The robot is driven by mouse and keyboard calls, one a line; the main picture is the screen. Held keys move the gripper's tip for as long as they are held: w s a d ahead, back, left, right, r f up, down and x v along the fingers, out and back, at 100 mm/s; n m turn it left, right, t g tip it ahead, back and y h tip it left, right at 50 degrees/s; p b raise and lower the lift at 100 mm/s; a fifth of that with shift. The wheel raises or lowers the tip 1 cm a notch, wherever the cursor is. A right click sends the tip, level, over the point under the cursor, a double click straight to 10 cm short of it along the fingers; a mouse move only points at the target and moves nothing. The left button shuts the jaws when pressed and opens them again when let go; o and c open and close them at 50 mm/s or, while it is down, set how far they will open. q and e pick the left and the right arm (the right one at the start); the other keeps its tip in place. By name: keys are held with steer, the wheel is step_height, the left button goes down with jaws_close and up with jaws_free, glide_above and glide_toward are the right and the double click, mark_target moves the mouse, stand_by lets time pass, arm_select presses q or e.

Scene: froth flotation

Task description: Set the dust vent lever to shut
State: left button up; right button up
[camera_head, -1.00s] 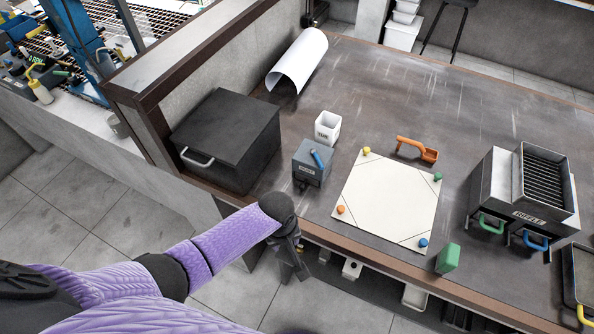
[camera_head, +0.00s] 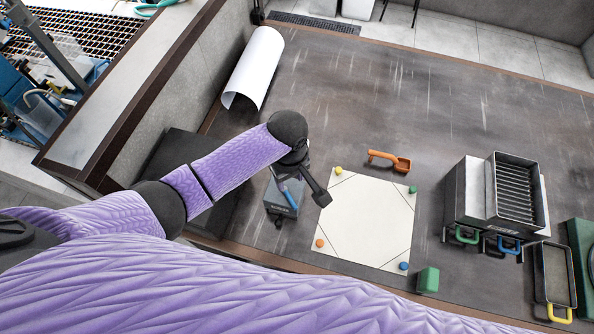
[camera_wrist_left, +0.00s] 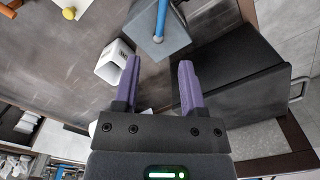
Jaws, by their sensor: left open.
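The dust vent is a small grey box (camera_head: 281,199) on the bench, left of the white sheet. Its blue lever (camera_head: 289,195) sits on top and is partly covered by my gripper in the head view. In the left wrist view the lever (camera_wrist_left: 161,18) is a blue rod on the grey box (camera_wrist_left: 160,44), ahead of the fingers. My left gripper (camera_wrist_left: 160,66) is open and empty, its two purple fingers apart, with the lever beyond the gap between their tips. In the head view the left gripper (camera_head: 304,186) is over the box. My right gripper is not in view.
A white tub (camera_wrist_left: 114,61) stands close beside the left finger in the wrist view. A black lidded box (camera_wrist_left: 240,82) is on the other side. A white sheet (camera_head: 365,220), an orange scoop (camera_head: 391,161), a green block (camera_head: 428,280) and a riffle box (camera_head: 462,190) lie rightward.

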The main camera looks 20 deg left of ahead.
mark_target(290, 199)
arm_select(q)
step_height(290, 199, down, 10)
steer(key=b, duration=0.3)
steer(key=shift+r+b, duration=0.25)
steer(key=shift+b, duration=0.05)
steer(key=shift+s+f, duration=0.15)
jaws_close()
